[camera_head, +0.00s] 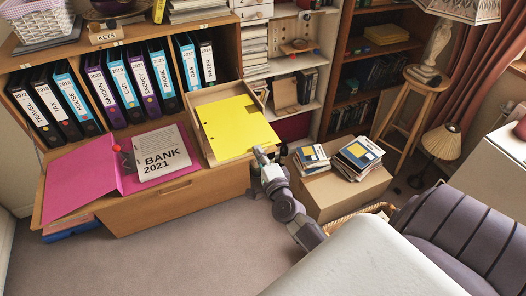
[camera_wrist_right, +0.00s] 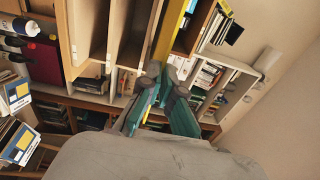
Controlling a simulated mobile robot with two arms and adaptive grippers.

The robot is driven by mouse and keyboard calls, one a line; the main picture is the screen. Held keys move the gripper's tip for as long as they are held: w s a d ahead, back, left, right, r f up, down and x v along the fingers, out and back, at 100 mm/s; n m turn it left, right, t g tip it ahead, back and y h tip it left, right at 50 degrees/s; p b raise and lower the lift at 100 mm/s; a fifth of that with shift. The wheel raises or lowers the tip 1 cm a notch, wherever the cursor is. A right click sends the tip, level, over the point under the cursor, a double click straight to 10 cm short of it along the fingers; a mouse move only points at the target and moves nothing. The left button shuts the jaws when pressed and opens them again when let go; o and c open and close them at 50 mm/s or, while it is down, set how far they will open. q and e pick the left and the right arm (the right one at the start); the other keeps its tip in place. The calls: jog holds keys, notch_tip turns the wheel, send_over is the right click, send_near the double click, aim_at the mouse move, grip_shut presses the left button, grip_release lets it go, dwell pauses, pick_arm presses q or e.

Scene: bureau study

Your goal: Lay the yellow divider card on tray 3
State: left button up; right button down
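The yellow divider card (camera_head: 238,128) is over a pale wooden tray or drawer (camera_head: 208,152) at the right end of the bureau's ledge. I cannot tell whether it rests on it. My right gripper (camera_head: 262,152) is at the card's lower right corner. In the right wrist view the teal fingers (camera_wrist_right: 161,72) come together on the end of a narrow yellow strip (camera_wrist_right: 170,30), which looks like the card seen edge-on. My left gripper is out of view.
A pink folder (camera_head: 80,178) and a "BANK 2021" document (camera_head: 160,155) lie left of the card. Labelled binders (camera_head: 125,78) stand behind. A cardboard box (camera_head: 335,195) with books is close to the right of my right arm. Open carpet (camera_head: 190,250) lies in front.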

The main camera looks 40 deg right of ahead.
aim_at(252, 142)
jog(key=b+x, duration=0.1)
jog(key=x, duration=0.7)
jog(key=shift+w+a+f, duration=0.1)
jog(key=shift+w+f, duration=0.05)
jog(key=shift+f+b, duration=0.5)
jog(key=shift+b, duration=0.15)
jog(key=c, duration=1.4)
grip_release()
jog(key=o, duration=0.5)
jog(key=shift+o, duration=0.2)
jog(key=shift+p+v, duration=0.35)
jog(key=shift+v, duration=3.75)
